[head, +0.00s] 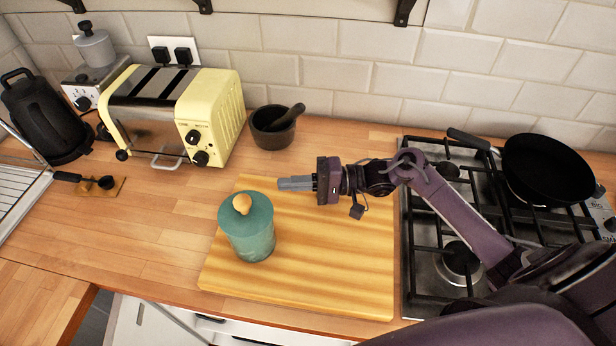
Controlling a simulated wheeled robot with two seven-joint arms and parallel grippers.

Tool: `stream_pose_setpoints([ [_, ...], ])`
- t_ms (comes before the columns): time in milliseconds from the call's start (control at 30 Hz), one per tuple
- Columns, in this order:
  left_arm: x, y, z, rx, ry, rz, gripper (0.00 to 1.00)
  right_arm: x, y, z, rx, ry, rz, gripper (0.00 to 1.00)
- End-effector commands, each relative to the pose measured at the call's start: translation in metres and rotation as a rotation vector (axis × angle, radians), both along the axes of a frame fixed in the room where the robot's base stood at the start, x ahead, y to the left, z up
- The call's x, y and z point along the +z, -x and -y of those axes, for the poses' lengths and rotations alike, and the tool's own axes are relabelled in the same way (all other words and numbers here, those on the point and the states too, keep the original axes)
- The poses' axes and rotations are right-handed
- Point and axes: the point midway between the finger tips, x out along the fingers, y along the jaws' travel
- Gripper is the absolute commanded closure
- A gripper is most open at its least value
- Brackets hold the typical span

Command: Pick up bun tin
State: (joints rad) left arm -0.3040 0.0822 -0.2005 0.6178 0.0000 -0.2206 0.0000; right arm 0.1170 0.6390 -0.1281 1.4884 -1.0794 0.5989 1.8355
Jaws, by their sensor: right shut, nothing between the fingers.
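The bun tin (248,232), a teal cylinder with a teal lid and a pale wooden knob, stands upright on the left part of a wooden board (340,270). My right gripper (283,184) reaches in from the right above the board. Its grey fingers are shut and empty, pointing left. They are apart from the tin in the picture, up and to the right of its lid. My left gripper is not in view.
A yellow toaster (212,115) and a dark mortar with pestle (272,128) stand behind the board. A black kettle (45,118) is at the far left. A gas hob (458,265) with a black pan (545,168) is on the right. The counter's front edge is close to the board.

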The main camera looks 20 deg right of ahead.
Motion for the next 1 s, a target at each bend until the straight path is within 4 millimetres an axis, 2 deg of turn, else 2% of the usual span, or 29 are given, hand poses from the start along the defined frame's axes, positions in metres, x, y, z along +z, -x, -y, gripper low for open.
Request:
stream_pose_setpoints([
  [33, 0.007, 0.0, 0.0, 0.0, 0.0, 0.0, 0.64, 0.004, -0.004, -0.011, 0.001, -0.002, 0.0, 1.0],
  [167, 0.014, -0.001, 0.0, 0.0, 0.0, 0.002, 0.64, 0.004, -0.013, -0.036, 0.001, -0.003, 0.0, 1.0],
  [333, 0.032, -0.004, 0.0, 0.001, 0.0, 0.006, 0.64, 0.003, 0.009, -0.05, 0.001, 0.002, -0.004, 1.0],
  [600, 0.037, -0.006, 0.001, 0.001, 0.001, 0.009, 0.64, 0.0, 0.021, -0.058, -0.001, 0.002, -0.001, 1.0],
  [1000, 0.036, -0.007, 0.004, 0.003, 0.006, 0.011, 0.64, -0.001, 0.017, -0.056, -0.001, 0.002, 0.0, 1.0],
])
